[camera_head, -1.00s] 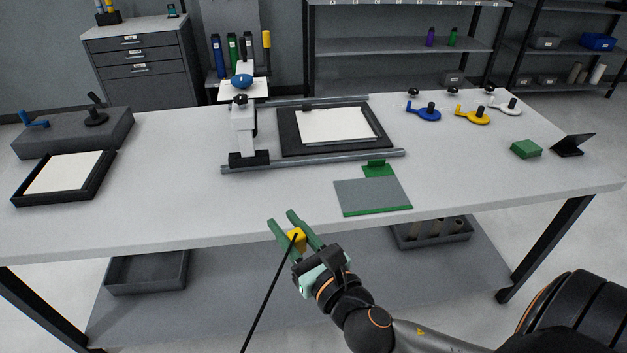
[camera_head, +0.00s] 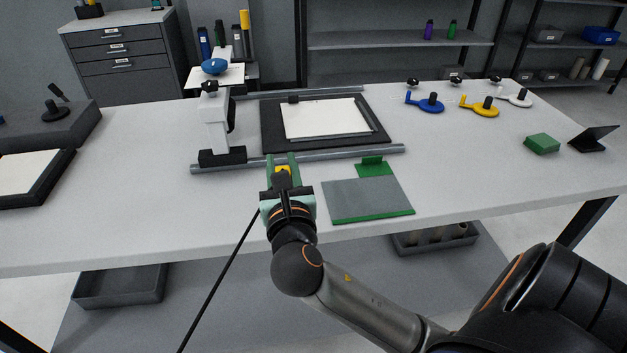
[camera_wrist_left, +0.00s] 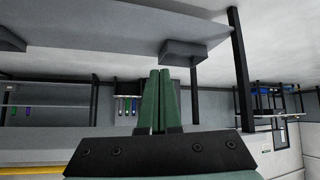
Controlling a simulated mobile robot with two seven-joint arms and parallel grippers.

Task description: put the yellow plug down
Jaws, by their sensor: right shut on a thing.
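The yellow plug (camera_head: 283,169) is between the green fingers of my right gripper (camera_head: 283,159) in the head view. The gripper is shut on it, over the worktable (camera_head: 130,220), close to the front rail of the frame. A black cord (camera_head: 222,268) runs from the gripper area down past the table's front edge. The fingers and wrist hide part of the plug, and I cannot tell whether it touches the table. My left gripper (camera_wrist_left: 158,102) shows only in the left wrist view, its green fingers together with nothing seen between them.
A grey board with green edges (camera_head: 365,202) lies right of the right gripper. The rail (camera_head: 350,153) and black plate (camera_head: 270,135) are behind it. Blue (camera_head: 425,107) and yellow (camera_head: 480,111) handled pieces lie at the back right.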

